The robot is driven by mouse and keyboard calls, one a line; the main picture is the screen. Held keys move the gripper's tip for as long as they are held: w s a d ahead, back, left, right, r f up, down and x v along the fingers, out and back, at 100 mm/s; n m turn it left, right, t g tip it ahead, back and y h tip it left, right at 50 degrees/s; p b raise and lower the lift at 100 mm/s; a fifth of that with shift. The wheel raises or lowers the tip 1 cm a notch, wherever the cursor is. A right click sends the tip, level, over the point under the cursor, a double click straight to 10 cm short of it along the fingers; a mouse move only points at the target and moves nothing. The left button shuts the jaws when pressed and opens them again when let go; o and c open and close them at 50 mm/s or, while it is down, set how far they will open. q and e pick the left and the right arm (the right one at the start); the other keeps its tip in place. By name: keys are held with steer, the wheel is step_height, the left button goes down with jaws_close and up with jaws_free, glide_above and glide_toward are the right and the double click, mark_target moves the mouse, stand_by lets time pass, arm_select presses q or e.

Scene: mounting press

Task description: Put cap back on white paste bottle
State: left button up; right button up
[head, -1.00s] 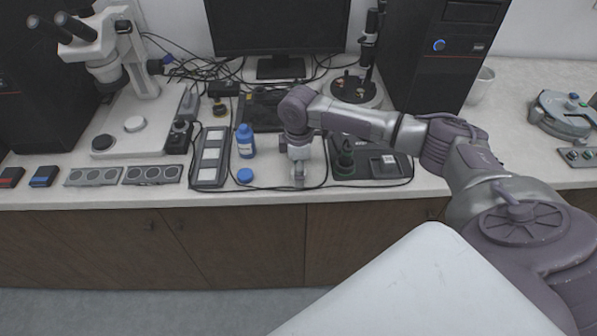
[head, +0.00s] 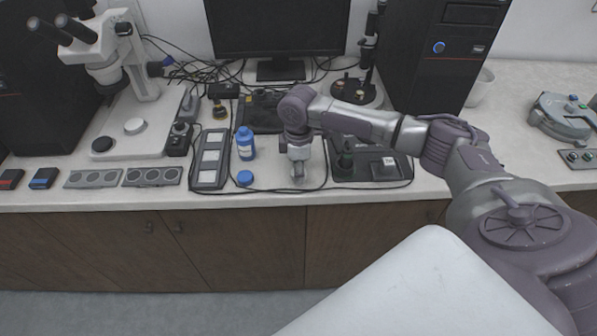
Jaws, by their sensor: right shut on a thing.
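My right gripper (head: 298,171) points straight down just above or at the bench top, near the front edge. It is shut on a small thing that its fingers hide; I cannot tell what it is. A blue bottle (head: 246,145) with a pale label stands upright to the left of the gripper. A round blue cap (head: 245,178) lies on the bench in front of that bottle, left of the gripper and apart from it. I cannot make out a white paste bottle for certain. My left gripper is not in view.
A grey tray with pale squares (head: 210,158) lies left of the bottle. A dark device (head: 370,165) with a dark green bottle (head: 345,158) is right of the gripper. A black cable (head: 290,190) loops along the bench front. A microscope (head: 108,55) stands at the left.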

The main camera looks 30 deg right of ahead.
step_height(320, 180, up, 4)
steer(key=shift+s+d+f+b, duration=0.1)
steer(key=shift+s+f+b, duration=0.05)
steer(key=shift+b, duration=0.25)
steer(key=s+d+r, duration=0.2)
steer(key=s+r, duration=0.1)
steer(key=s, duration=0.2)
steer(key=s+d+r+b, duration=0.1)
steer(key=s+d+r, duration=0.1)
steer(key=s, duration=0.3)
steer(key=shift+s+d+r, duration=0.2)
steer(key=shift+d+r, duration=0.2)
steer(key=shift+r, duration=0.5)
